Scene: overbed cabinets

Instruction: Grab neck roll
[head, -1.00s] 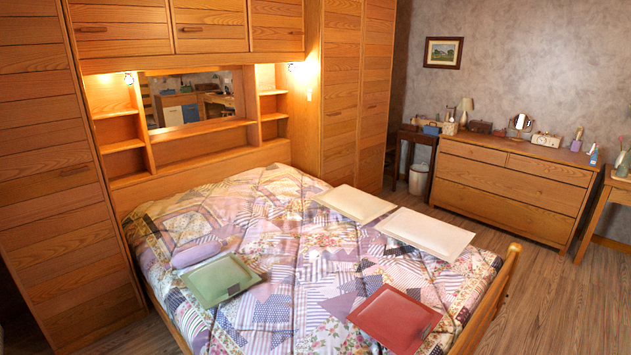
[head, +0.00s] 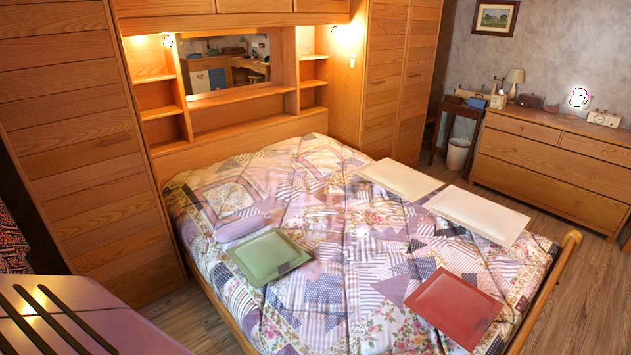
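The neck roll (head: 240,227) looks like a small lilac cylinder. It lies on the patchwork quilt on the left half of the bed (head: 330,235), just behind the green square cushion (head: 269,257). Its colours blend with the quilt, but its top and front show clearly. Neither of my grippers is in the head view.
Two cream cushions (head: 399,179) (head: 477,214) and a red one (head: 453,307) lie on the bed's right side. A purple surface with dark bars (head: 75,315) fills the lower left corner. A dresser (head: 548,160) stands at the right. Wooden floor (head: 555,225) is free between bed and dresser.

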